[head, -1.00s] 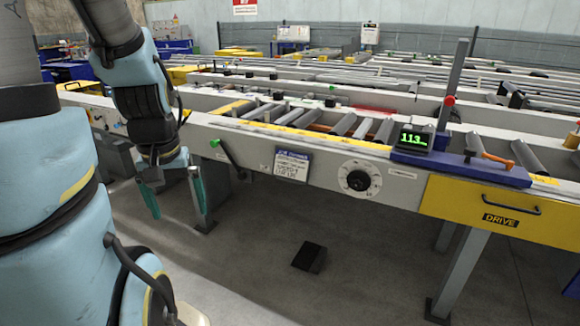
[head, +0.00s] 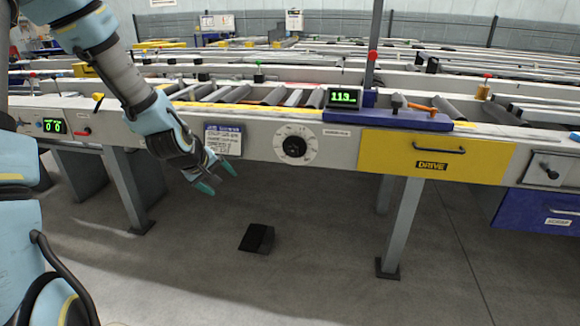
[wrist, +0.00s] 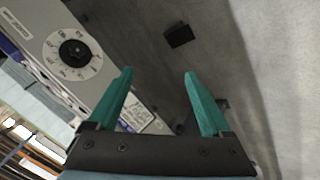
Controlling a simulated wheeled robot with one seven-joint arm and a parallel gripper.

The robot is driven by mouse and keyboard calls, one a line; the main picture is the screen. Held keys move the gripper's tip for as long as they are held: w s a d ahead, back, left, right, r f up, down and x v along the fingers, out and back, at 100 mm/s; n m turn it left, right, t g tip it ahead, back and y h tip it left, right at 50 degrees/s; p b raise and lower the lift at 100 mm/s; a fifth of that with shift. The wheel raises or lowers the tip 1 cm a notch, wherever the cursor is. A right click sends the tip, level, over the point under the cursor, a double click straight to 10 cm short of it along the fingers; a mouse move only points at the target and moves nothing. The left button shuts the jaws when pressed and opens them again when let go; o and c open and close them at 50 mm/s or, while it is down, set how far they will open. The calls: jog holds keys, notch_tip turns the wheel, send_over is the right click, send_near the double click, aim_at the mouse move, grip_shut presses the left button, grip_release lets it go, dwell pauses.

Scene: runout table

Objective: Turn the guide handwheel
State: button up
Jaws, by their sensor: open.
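The guide handwheel is most likely the black knob (head: 294,146) at the centre of a round white dial on the table's front panel. It also shows in the wrist view (wrist: 74,52), at upper left, with marks around its dial. My gripper (head: 217,178) is in front of the panel, left of the knob and a little lower. In the wrist view its two teal fingers (wrist: 158,78) are apart with nothing between them. The gripper does not touch the knob.
A green-lit display (head: 345,98) stands above the panel on a blue plate. A yellow DRIVE drawer (head: 432,154) with a black handle is to the right. A black pedal-like block (head: 257,238) lies on the floor below. A printed sign (head: 222,140) is left of the dial.

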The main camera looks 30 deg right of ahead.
jog(key=w+d+f+n+t+h+b, duration=0.1)
jog(key=d+f+n+h+b, duration=0.15)
jog(key=d, duration=0.55)
jog(key=d+f+n+t+h+b, duration=0.1)
jog(key=d+f+n+h+b, duration=0.2)
jog(key=d, duration=0.5)
jog(key=n+t+b, duration=0.6)
jog(key=n+b, duration=0.1)
jog(key=n, duration=0.5)
send_near(293, 151)
jog(key=shift+h, duration=0.45)
jog(key=x, duration=0.9)
jog(key=shift+w+f, duration=0.3)
jog(key=shift+w, duration=0.05)
grip_shut()
